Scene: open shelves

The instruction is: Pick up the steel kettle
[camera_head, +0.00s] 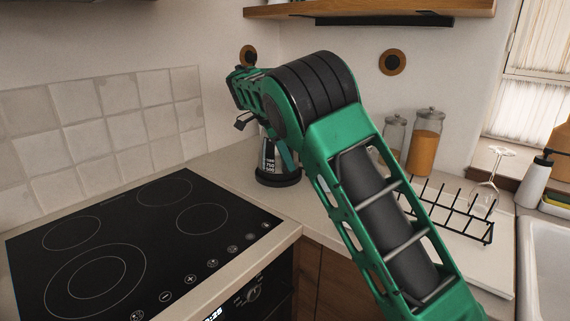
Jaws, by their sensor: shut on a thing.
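The steel kettle (270,161) stands upright on the counter at the back, right of the cooktop. Its lower body with dark volume marks and its black bottom show; my arm hides most of its upper part. My gripper (284,151) is at the kettle, mostly hidden behind my own green arm. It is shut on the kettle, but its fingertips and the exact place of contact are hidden. I see no clear gap between the kettle's bottom and the counter.
A black cooktop (145,232) fills the left. Glass jars (424,143), a black rack (452,210), a wine glass (492,172) and a soap bottle (535,181) stand right of my arm, near the sink (543,262). A wooden shelf (370,9) hangs above.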

